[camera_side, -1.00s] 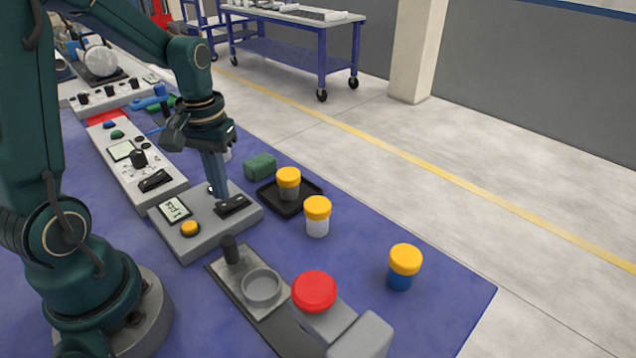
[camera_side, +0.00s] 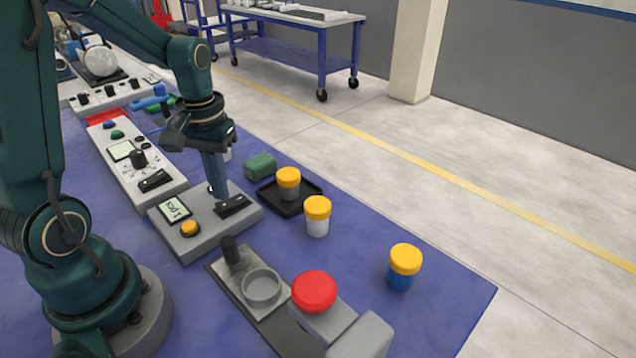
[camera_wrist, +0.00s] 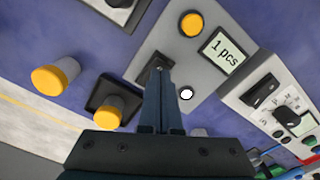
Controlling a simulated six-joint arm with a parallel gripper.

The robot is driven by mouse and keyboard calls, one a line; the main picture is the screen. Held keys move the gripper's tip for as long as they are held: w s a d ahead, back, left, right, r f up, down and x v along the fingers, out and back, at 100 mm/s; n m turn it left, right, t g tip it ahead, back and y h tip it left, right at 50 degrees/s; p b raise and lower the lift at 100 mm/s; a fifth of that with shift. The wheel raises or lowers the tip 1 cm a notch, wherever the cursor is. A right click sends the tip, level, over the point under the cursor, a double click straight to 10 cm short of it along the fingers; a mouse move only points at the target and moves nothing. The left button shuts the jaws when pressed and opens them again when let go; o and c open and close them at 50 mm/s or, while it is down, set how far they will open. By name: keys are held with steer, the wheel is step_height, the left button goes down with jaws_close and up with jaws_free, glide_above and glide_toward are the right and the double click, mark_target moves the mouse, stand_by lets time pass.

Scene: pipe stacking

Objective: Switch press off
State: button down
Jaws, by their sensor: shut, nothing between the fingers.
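A grey control box (camera_side: 200,235) stands on the blue mat. It carries a display (camera_side: 174,210), a round yellow button (camera_side: 190,228) and a black rocker switch (camera_side: 236,206). In the wrist view the display (camera_wrist: 222,54) reads "1 pcs", and the yellow button (camera_wrist: 191,24) is beside it. My gripper (camera_side: 220,195) is shut and empty, pointing down at the rocker switch. In the wrist view its fingertips (camera_wrist: 160,70) overlap the rocker (camera_wrist: 143,75) and hide part of it. I cannot tell whether they touch it or which way the rocker is tilted.
A longer grey panel (camera_side: 128,172) with a knob and another rocker stands to the left. Yellow-capped jars (camera_side: 317,215) and a black tray (camera_side: 310,189) are to the right. In front is a grey device with a red dome (camera_side: 314,291). The mat's right side has free room.

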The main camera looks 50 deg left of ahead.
mark_target(226, 205)
steer(key=shift+f, duration=0.95)
stand_by(0.4)
steer(key=shift+r, duration=3.55)
steer(key=shift+w+d+r, duration=0.1)
steer(key=shift+d, duration=0.05)
steer(key=s+d+r+m+t, duration=0.4)
steer(key=s+d+m+t, duration=0.1)
steer(key=d, duration=0.5)
steer(key=shift+s+d+m+t, duration=0.3)
steer(key=shift+s+m, duration=0.2)
steer(key=shift+s, duration=0.5)
